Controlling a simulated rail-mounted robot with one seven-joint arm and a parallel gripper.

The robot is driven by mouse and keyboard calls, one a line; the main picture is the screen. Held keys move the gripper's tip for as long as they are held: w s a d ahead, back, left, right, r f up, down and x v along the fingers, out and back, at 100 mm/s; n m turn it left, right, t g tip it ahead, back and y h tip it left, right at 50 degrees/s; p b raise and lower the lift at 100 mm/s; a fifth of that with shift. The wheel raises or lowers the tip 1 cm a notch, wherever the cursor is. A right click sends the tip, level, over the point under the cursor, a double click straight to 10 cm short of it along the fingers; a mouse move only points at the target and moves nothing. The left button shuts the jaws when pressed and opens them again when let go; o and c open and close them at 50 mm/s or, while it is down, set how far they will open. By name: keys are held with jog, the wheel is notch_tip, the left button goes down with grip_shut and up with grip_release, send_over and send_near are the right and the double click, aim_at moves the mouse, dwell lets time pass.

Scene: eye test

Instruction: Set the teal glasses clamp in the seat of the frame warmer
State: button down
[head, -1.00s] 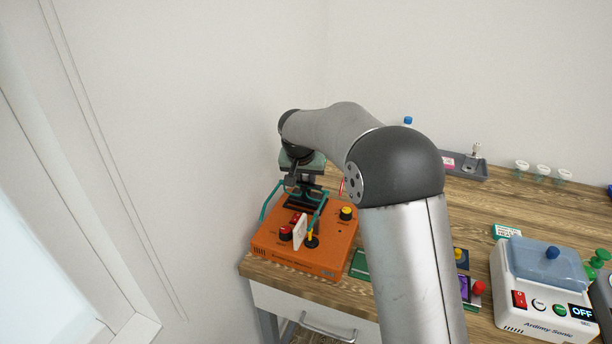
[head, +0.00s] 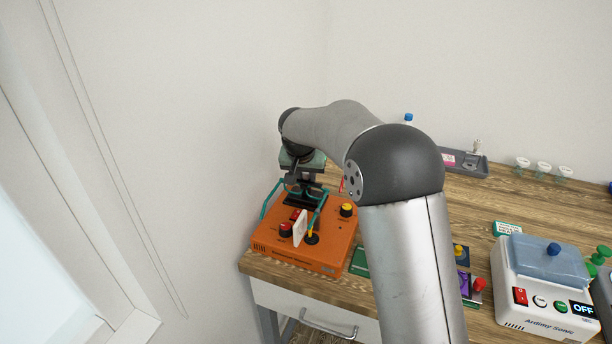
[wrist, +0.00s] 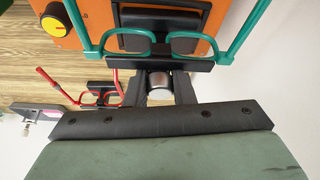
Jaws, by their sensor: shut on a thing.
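The teal glasses clamp, a dark bar with teal spectacles, shows in the wrist view (wrist: 150,65) and partly in the head view (head: 270,200). My gripper (wrist: 159,92) is shut on the clamp's short metallic grip. In the head view my gripper (head: 302,186) hangs over the orange frame warmer (head: 270,245), its body above the clamp. The warmer also fills the top of the wrist view (wrist: 90,12). Its dark seat (wrist: 160,15) lies beyond the teal lenses in the wrist view. I cannot tell whether the clamp touches the seat.
The warmer's top carries a yellow knob (head: 346,210), a red knob (head: 286,229) and an upright white plate (head: 300,228). A red glasses clamp (wrist: 100,98) is near my gripper. A white ultrasonic cleaner (head: 540,300) stands right. The wall is close behind.

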jog(key=c, duration=0.8)
grip_release()
jog(key=shift+f, duration=0.15)
jog(key=shift+c, duration=0.2)
jog(key=shift+r+p, duration=1.7)
jog(key=shift+r, duration=1.4)
